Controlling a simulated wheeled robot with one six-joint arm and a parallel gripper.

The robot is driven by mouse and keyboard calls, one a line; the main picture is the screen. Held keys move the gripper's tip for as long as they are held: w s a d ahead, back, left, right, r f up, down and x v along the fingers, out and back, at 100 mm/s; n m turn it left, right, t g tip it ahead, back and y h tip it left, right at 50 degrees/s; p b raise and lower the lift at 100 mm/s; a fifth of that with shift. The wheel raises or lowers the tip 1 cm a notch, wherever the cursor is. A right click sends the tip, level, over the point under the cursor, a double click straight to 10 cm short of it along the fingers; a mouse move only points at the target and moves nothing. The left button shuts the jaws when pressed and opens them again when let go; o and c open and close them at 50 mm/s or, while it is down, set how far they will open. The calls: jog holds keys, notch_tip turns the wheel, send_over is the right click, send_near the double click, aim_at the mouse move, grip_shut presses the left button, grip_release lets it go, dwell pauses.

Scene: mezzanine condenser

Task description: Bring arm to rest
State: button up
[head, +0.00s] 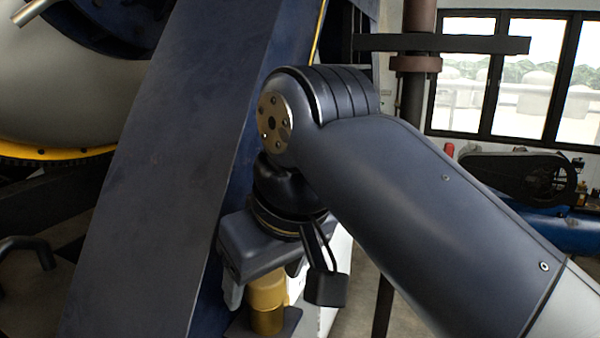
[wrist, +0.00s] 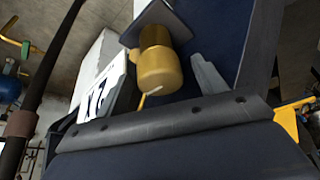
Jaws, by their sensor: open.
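My gripper (head: 262,287) hangs from the wrist near the middle of the head view, its jaws pointing down and open. A brass-coloured cylinder (head: 266,308) stands on a small dark plate (head: 285,322) right below the gripper, its top hidden behind the jaws in this view. In the wrist view the same cylinder (wrist: 160,68) shows ahead of the jaws, with a thin pale pin (wrist: 149,96) at its near end. A grey finger (wrist: 207,78) lies to its right, apart from it. Whether the jaws touch the cylinder cannot be told from the head view.
A broad dark blue slanted beam (head: 165,170) stands close left of my arm. A large pale vessel (head: 70,85) with a yellow rim is further left. A brown vertical pipe (head: 417,70), windows (head: 520,85) and dark machinery (head: 520,178) are behind on the right.

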jog(key=m, duration=0.2)
jog(key=m+t+h+p, duration=0.1)
jog(key=m, duration=0.1)
jog(key=shift+s+a+r, duration=0.1)
jog(key=shift+s, duration=0.05)
jog(key=shift+n, duration=0.3)
dwell(0.3)
